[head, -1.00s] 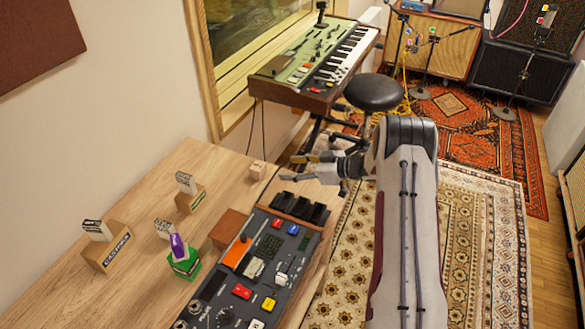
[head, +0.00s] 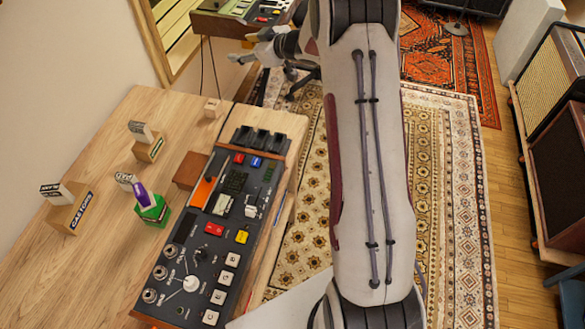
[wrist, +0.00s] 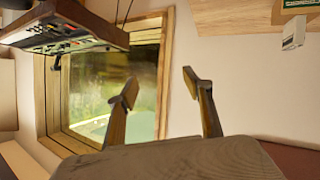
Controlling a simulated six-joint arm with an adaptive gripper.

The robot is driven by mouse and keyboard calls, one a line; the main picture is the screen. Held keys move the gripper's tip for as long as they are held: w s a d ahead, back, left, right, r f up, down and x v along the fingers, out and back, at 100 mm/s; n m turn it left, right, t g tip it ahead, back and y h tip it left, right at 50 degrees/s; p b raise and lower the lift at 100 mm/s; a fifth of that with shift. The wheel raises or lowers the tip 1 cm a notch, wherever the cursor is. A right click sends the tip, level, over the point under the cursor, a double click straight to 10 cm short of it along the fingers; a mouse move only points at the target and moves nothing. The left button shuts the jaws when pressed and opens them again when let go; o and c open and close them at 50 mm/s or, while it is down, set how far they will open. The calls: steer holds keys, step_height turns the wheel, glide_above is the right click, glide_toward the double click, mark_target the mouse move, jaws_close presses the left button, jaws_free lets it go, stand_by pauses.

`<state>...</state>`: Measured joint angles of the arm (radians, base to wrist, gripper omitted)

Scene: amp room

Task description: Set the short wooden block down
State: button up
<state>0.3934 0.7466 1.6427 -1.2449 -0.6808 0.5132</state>
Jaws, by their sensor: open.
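A small light wooden block (head: 212,108) stands on the wooden table (head: 110,120), near its far right corner. My gripper (head: 238,48) is in the air beyond the table's far end, apart from the block. In the wrist view its two fingers (wrist: 160,86) are spread with nothing between them. That view faces the window and wall, and I cannot make out the light block there.
A console with knobs and buttons (head: 205,228) lies along the table's right side, with a reddish-brown block (head: 190,170) beside it. Several label holders, one green (head: 152,212), stand to the left.

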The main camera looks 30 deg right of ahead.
step_height(320, 180, up, 8)
steer(key=s+m+h, duration=0.1)
steer(key=s+h, duration=0.1)
steer(key=h, duration=0.1)
steer(key=s+r+m+g+h, duration=0.1)
steer(key=s+r+m+h, duration=0.3)
steer(key=s+r, duration=0.9)
steer(key=s+a+f+g+y, duration=0.1)
steer(key=s+a, duration=0.3)
steer(key=s, duration=0.8)
steer(key=s+a+f+m+g+y, duration=0.1)
steer(key=s+a+f, duration=0.3)
steer(key=s, duration=0.8)
steer(key=s+a+f+m+g, duration=0.1)
steer(key=s+a+f+g, duration=0.2)
steer(key=s, duration=0.9)
steer(key=shift+s+a+g+y, duration=0.3)
steer(key=shift+a+y, duration=0.1)
steer(key=shift+a, duration=0.85)
steer(key=shift+f, duration=0.1)
